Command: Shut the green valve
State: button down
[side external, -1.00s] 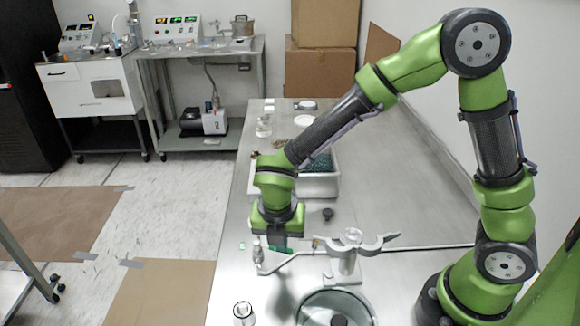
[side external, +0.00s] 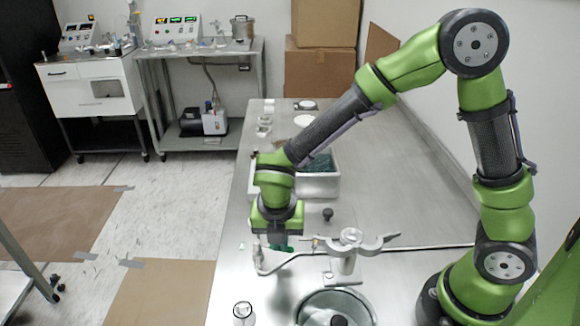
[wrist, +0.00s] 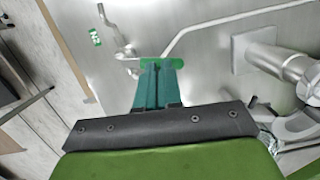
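In the wrist view a bright green bar with rounded ends (wrist: 174,62) lies across the tips of my teal fingers, over the thin metal tube (wrist: 205,20). It looks like the green valve's handle, but I cannot tell it surely from the fingertips. My gripper (wrist: 158,72) points down with its two fingers close together, and nothing shows between them. In the side view my gripper (side external: 280,246) is low over the bench, just behind the tube and right of its metal end fitting (side external: 257,254). The valve body cannot be made out.
A metal clamp stand with arms (side external: 350,240) stands right of my gripper, above a round vessel (side external: 335,300). A small glass jar (side external: 243,314) is at the front edge. A white tray (side external: 320,186) and a black knob (side external: 328,214) are behind. The bench's right side is mostly clear.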

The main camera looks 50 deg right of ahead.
jog(key=shift+w+a, duration=0.35)
jog(key=shift+w, duration=0.3)
jog(key=s+a+r, duration=0.1)
jog(key=a+r, duration=0.1)
jog(key=r, duration=0.4)
jog(key=s+a+r, duration=0.2)
jog(key=r, duration=0.4)
